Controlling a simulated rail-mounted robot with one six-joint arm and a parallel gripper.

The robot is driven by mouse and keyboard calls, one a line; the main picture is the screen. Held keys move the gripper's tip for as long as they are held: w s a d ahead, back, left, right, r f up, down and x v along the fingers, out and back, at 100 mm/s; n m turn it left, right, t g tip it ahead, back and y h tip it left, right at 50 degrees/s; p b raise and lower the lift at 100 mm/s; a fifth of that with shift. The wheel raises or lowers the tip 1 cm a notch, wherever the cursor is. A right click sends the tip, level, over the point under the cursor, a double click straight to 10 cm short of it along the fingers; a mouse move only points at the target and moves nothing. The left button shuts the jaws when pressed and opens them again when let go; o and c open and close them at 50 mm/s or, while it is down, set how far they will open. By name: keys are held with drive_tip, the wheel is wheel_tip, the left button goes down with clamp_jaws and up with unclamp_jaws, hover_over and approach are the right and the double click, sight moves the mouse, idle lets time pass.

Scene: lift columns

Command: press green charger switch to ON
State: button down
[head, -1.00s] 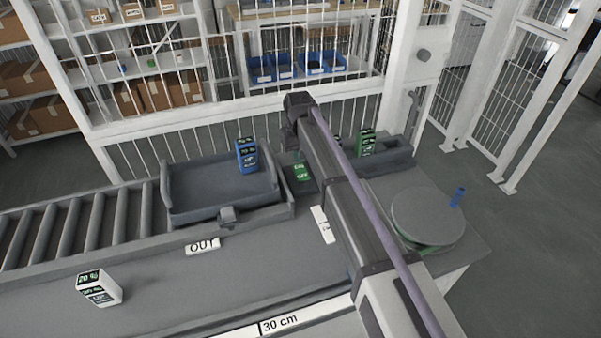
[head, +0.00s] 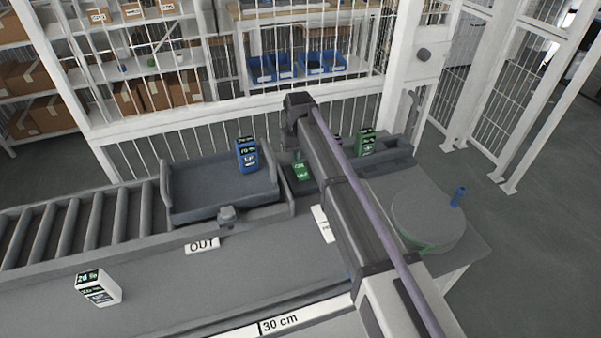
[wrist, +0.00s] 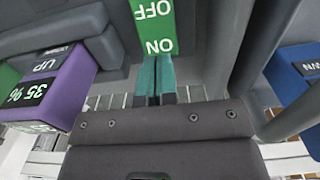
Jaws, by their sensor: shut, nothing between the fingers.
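The green charger switch (head: 301,173) lies between two grey holders near the back of the bench. In the wrist view its green face (wrist: 153,22) carries the words OFF and ON, upside down in that picture, with ON nearer to my fingers. My gripper (wrist: 154,62) is shut and empty. Its teal fingertips are at the ON end of the switch; I cannot tell whether they touch it. In the head view my arm hides most of the gripper.
A blue battery (head: 247,156) stands in the left grey tray (head: 205,196). A green battery (head: 366,143) stands right of my arm. A purple battery (wrist: 64,92) shows in the wrist view. A white battery (head: 98,288) and a round turntable (head: 428,218) are on the bench.

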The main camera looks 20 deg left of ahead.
sight(299, 165)
drive_tip(key=shift+f+b, duration=1.25)
drive_tip(key=shift+f, duration=0.1)
idle(0.3)
drive_tip(key=shift+r, duration=0.1)
wheel_tip(299, 165, up, 7)
drive_tip(key=p, duration=0.7)
drive_tip(key=s+d+m, duration=0.2)
drive_tip(key=s+d, duration=0.5)
drive_tip(key=d, duration=0.7)
drive_tip(key=s+d+m, duration=0.3)
drive_tip(key=s+d, duration=0.4)
drive_tip(key=d, duration=0.6)
drive_tip(key=s+d+m, duration=0.2)
drive_tip(key=s+d, duration=0.6)
drive_tip(key=d, duration=0.6)
drive_tip(key=shift+d, duration=0.3)
